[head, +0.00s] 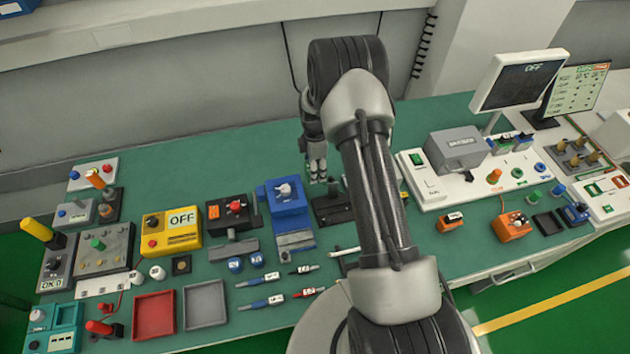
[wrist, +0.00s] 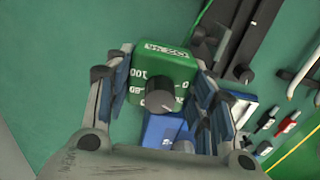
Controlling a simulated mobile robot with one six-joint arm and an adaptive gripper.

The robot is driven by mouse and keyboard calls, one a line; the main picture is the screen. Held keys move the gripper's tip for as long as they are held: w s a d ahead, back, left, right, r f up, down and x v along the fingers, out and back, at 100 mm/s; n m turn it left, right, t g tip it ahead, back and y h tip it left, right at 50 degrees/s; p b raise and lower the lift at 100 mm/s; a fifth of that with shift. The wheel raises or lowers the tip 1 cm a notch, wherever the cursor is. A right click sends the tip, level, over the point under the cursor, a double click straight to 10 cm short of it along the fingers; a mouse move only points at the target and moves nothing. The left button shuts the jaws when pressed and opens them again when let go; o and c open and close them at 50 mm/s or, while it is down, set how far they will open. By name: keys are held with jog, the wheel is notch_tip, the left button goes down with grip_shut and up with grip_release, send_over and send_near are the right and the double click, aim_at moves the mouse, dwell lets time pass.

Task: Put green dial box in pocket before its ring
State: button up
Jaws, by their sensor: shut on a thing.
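A green dial box (wrist: 167,66) with a dark round knob and white marks fills the space between my fingers in the wrist view. My gripper (wrist: 164,54) is shut on its sides. In the head view my gripper (head: 318,172) hangs over the back middle of the green bench, behind a black device, and the box cannot be made out there. A white panel (head: 430,187) on the right bears an orange ring (head: 494,177), a green ring (head: 517,173) and a blue ring (head: 540,167). I cannot make out the pockets before the rings clearly.
A blue device (head: 287,205) and a black device (head: 333,206) stand close to my gripper. A yellow box (head: 170,230) stands left, near red (head: 154,316) and grey (head: 204,304) trays. A monitor (head: 519,80) rises behind the panel. The bench behind the devices is mostly clear.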

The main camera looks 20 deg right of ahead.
jog(key=shift+f, duration=3.4)
jog(key=shift+b, duration=0.3)
jog(key=shift+f, duration=0.2)
jog(key=o, duration=1.5)
jog(key=shift+r, duration=0.1)
